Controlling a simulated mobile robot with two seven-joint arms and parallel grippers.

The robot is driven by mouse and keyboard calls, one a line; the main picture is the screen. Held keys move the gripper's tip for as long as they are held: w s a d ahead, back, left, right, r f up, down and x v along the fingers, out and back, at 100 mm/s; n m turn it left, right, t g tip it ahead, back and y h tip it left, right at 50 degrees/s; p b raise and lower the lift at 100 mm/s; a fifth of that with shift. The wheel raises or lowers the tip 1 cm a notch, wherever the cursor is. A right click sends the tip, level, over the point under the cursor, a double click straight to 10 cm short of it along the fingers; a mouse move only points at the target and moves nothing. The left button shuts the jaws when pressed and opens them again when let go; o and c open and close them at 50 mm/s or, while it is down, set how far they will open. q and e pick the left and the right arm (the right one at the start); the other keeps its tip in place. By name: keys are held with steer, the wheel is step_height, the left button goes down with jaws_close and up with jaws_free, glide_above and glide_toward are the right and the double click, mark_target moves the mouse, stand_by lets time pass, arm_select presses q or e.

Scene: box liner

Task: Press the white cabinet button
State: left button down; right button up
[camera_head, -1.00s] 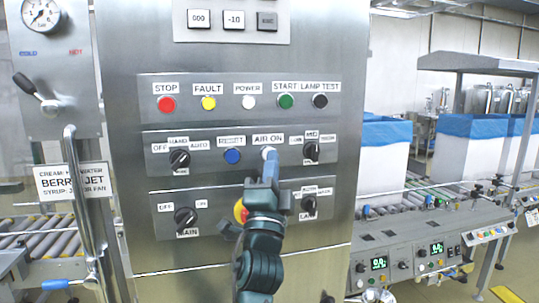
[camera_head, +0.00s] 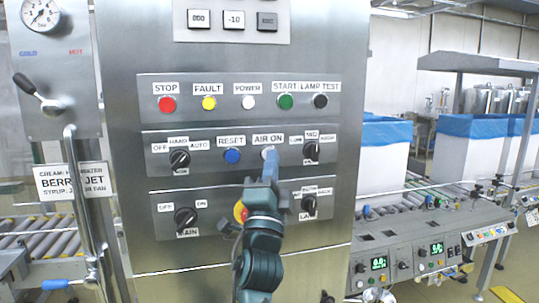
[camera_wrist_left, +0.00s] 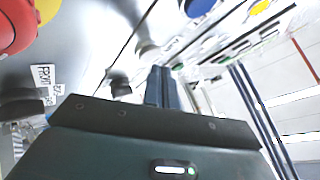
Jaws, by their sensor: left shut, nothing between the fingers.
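The white button (camera_head: 267,151) sits under the AIR ON label on the steel control cabinet (camera_head: 230,60). My left gripper (camera_head: 270,164) is shut and empty, with its blue fingertips just below and in front of this button, partly covering it. I cannot tell whether they touch it. A second white round element (camera_head: 248,102) sits under the POWER label in the row above. My right gripper is not in view.
A blue RESET button (camera_head: 232,156) is left of the fingertips, and a selector knob (camera_head: 311,151) is right. A red-and-yellow emergency stop (camera_head: 240,211) is partly behind my left arm. A lever and pipe (camera_head: 75,180) stand left; a conveyor (camera_head: 420,235) with lined boxes is right.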

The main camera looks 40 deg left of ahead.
arm_select(q)
steer(key=shift+w+a, duration=0.2)
steer(key=shift+w+a, duration=0.25)
steer(key=shift+a, duration=0.05)
stand_by(0.7)
steer(key=shift+s+d, duration=0.55)
steer(key=shift+d, duration=0.05)
stand_by(0.4)
